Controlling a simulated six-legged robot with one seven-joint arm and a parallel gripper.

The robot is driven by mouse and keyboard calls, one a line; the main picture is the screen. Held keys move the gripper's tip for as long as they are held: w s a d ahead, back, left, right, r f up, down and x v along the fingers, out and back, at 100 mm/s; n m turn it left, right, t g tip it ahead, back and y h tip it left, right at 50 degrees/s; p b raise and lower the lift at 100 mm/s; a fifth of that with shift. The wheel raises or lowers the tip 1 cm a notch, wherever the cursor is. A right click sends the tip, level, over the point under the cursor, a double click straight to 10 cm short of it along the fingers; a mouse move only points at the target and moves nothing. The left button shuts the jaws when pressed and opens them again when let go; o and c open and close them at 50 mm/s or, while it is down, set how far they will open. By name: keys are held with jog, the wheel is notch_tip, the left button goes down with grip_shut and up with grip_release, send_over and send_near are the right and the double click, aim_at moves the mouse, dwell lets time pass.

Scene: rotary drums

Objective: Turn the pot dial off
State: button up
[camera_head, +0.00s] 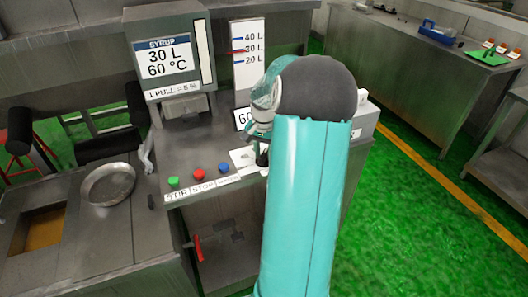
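My teal arm with a dark grey rounded joint rises through the middle of the head view. Its end bends down, and my gripper (262,158) is over the right part of the syrup machine's control panel (190,150). Dark narrow parts show at its tip, but the arm hides most of it, so its opening is unclear. A pale plate (242,158) lies on the panel just left of the tip. I cannot make out the pot dial clearly; it may be at this plate, partly hidden. Whether the gripper touches anything there is unclear.
Green (173,181), red (198,174) and blue (223,168) buttons line the panel's front, left of the gripper. A syrup display (168,58) reads 30 L, 60 °C. A round metal pan (109,184) is at left. Green floor (410,220) is open at right.

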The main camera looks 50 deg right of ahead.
grip_shut()
jog(key=shift+n, duration=0.4)
jog(key=n, duration=1.9)
jog(key=shift+n, duration=0.4)
jog(key=n, duration=0.6)
jog(key=shift+n, duration=0.3)
